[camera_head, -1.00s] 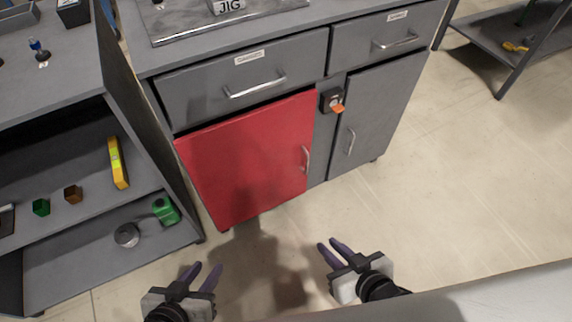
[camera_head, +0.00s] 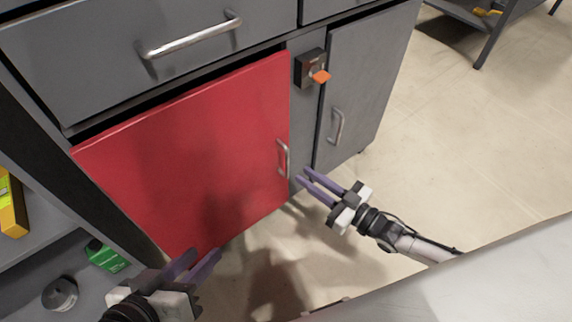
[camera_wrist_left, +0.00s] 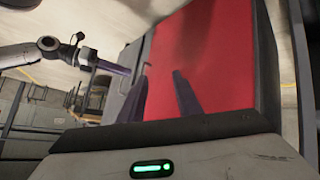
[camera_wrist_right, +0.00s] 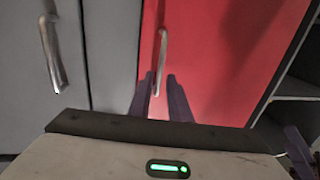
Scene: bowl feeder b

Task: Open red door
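The red door (camera_head: 200,150) is closed on the grey cabinet in the head view, with a metal handle (camera_head: 284,158) upright near its right edge. The handle also shows in the right wrist view (camera_wrist_right: 161,62), just beyond and in line with the right fingertips. My right gripper (camera_head: 303,176) is open and empty, its purple fingers pointing at the handle from the lower right, apart from it as far as I can see. My left gripper (camera_head: 205,258) is open and empty, low in front of the door's lower edge. The left wrist view shows its fingers (camera_wrist_left: 160,84) before the red door.
A grey door (camera_head: 365,95) with its own handle stands right of the red door. An orange-knobbed switch (camera_head: 318,74) sits between them, below the drawers (camera_head: 150,60). A shelf with a yellow item (camera_head: 12,205) and a green item (camera_head: 104,256) stands left.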

